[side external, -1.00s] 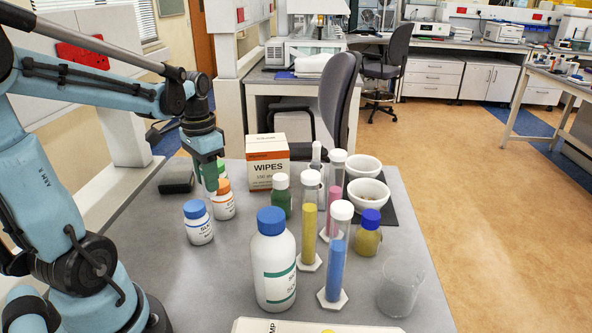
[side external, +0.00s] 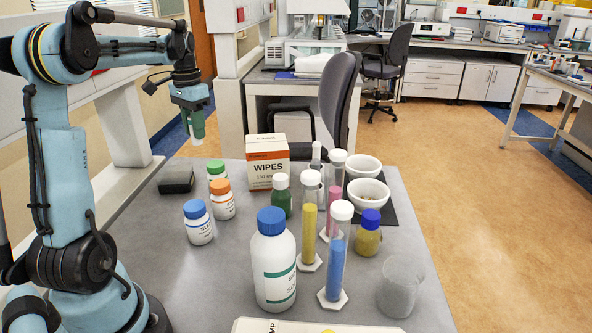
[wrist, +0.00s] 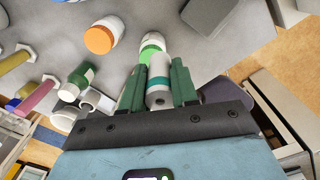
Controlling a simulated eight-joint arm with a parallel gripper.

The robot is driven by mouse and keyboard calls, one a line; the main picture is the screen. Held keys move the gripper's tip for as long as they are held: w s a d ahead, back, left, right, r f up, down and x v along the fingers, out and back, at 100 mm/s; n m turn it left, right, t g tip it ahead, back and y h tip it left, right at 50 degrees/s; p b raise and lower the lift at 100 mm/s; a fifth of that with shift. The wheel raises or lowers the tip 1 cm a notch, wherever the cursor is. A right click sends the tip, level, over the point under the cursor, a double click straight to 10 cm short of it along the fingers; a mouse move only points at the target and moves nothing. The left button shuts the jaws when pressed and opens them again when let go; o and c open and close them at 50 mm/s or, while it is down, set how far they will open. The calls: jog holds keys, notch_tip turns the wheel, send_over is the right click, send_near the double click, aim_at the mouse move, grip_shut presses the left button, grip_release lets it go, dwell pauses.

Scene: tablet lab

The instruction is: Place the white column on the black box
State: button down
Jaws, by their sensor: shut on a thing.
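My gripper (side external: 194,140) hangs in the air beyond the back left edge of the bench, higher than the black box (side external: 176,180) and a little right of it in the side view. The box lies flat and low near the bench's left edge, with nothing on it. In the wrist view my gripper (wrist: 158,98) is shut on the white column (wrist: 159,80), a short white cylinder with a teal band, held between the two green fingers. In the side view the fingers mostly hide the column.
Green-capped (side external: 217,170), orange-capped (side external: 222,200) and blue-capped (side external: 198,223) bottles stand right of the box. A wipes box (side external: 267,163), a large blue-capped bottle (side external: 273,262) and several cylinders stand farther right. The bench (side external: 150,232) is clear in front of the box.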

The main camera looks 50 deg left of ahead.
jog(key=s+a+f, duration=0.1)
jog(key=a+f, duration=0.1)
jog(key=a, duration=0.1)
jog(key=s+a+f, duration=0.2)
jog(key=a, duration=0.1)
jog(key=s+a+f, duration=0.2)
jog(key=a, duration=0.1)
jog(key=shift+a+f, duration=0.25)
jog(key=shift+f, duration=2)
jog(key=shift+f, duration=0.15)
jog(key=c, duration=0.9)
grip_release()
jog(key=shift+o, duration=0.2)
notch_tip(320, 180, up, 12)
jog(key=shift+r, duration=0.2)
jog(key=shift+f, duration=0.1)
jog(key=shift+f, duration=5.25)
